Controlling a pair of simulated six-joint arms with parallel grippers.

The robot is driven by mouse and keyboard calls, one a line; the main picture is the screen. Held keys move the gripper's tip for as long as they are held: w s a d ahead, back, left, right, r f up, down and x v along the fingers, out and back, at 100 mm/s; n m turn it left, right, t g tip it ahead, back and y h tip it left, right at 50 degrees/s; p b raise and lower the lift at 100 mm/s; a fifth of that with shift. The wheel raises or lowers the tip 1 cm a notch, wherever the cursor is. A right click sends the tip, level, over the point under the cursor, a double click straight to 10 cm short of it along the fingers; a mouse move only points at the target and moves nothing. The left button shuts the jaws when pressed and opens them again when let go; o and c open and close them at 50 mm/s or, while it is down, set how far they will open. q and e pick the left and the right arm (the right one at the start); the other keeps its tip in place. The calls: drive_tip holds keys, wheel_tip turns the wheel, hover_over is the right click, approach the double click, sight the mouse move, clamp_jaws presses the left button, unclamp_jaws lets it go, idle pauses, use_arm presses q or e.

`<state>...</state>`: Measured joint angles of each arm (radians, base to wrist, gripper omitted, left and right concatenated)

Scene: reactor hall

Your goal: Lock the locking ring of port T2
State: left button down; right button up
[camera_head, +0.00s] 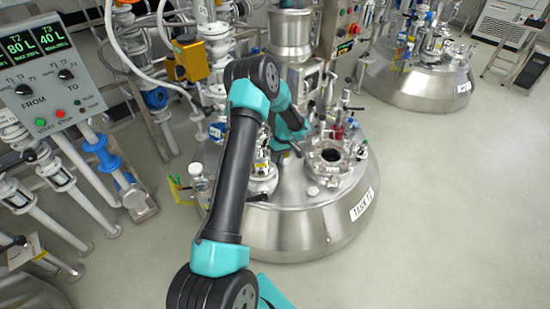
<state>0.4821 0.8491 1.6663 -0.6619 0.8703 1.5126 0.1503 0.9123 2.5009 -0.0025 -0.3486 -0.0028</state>
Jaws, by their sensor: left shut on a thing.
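The tank labelled as a tank (290,238) stands in the middle, a domed steel vessel; the last sign of its label is hard to read. On its lid, a round port (331,155) with a dark opening and a metal ring shows at the right. A second metal fitting (262,178) stands at the left of the lid. My left arm reaches over the tank, and my left gripper (297,149) is low over the lid between these two. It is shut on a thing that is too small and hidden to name. My right gripper is not in view.
A control panel (45,75) with dials stands at the left, near white pipes with blue valves (108,160). A yellow box (191,57) hangs on piping behind the tank. Another steel tank (415,85) stands at the back right. The floor at the right is clear.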

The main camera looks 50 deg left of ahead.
use_arm(q)
drive_tip(key=shift+s, duration=0.1)
drive_tip(key=c, duration=1.1)
unclamp_jaws()
drive_tip(key=shift+r, duration=0.1)
drive_tip(key=v, duration=1.7)
drive_tip(key=shift+r, duration=0.1)
